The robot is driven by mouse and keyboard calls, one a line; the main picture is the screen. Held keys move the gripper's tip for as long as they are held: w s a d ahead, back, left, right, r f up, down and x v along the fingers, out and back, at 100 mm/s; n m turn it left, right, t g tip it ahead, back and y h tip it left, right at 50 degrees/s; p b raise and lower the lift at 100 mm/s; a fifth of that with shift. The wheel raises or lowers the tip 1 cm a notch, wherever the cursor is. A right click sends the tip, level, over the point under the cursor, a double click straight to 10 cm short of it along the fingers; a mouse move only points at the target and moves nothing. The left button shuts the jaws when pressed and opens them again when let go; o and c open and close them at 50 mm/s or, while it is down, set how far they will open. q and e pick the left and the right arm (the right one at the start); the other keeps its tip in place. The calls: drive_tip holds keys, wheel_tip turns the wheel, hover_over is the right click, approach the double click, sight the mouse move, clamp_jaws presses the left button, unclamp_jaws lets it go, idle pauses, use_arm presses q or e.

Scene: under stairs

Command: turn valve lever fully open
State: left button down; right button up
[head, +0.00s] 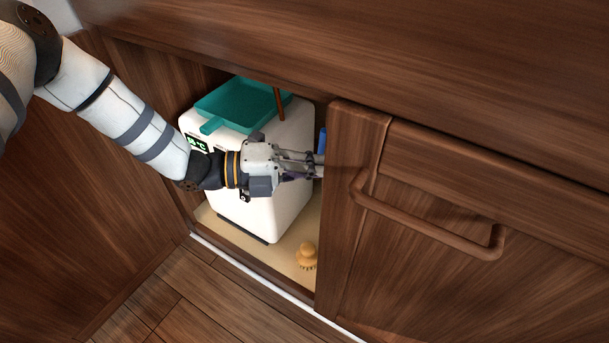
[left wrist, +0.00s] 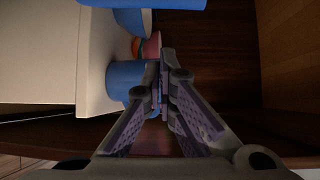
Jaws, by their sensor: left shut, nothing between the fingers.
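I cannot make out a valve lever in either view. My left gripper (head: 318,165) reaches into the open cupboard across the front of a white box-shaped unit (head: 262,208) with a green display. Its fingertips are by the edge of the cupboard door and partly hidden there. In the left wrist view the left gripper (left wrist: 164,58) is shut and empty. A blue rounded object (left wrist: 127,85) is just left of the fingers, with pink and orange objects (left wrist: 150,46) behind it. Whether the fingers touch the blue object is unclear. My right gripper is not in view.
A teal dustpan (head: 240,102) lies on the white unit. A yellow brush (head: 306,255) sits on the cupboard floor. The wooden door (head: 440,205) with a bar handle covers the right side. A blue item (head: 321,140) shows at its edge. Dark space lies right of my fingers.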

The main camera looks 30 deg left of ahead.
sight(322, 148)
use_arm(q)
drive_tip(key=shift+w+a+r+b, duration=0.15)
drive_tip(key=shift+w+a, duration=0.25)
drive_tip(key=shift+a, duration=0.25)
drive_tip(key=shift+w+a+b, duration=0.15)
drive_tip(key=shift+w+a, duration=0.25)
drive_tip(key=shift+a, duration=0.2)
drive_tip(key=shift+w+a+r+p, duration=0.1)
drive_tip(key=shift+w+a+p, duration=0.25)
drive_tip(key=shift+a, duration=0.35)
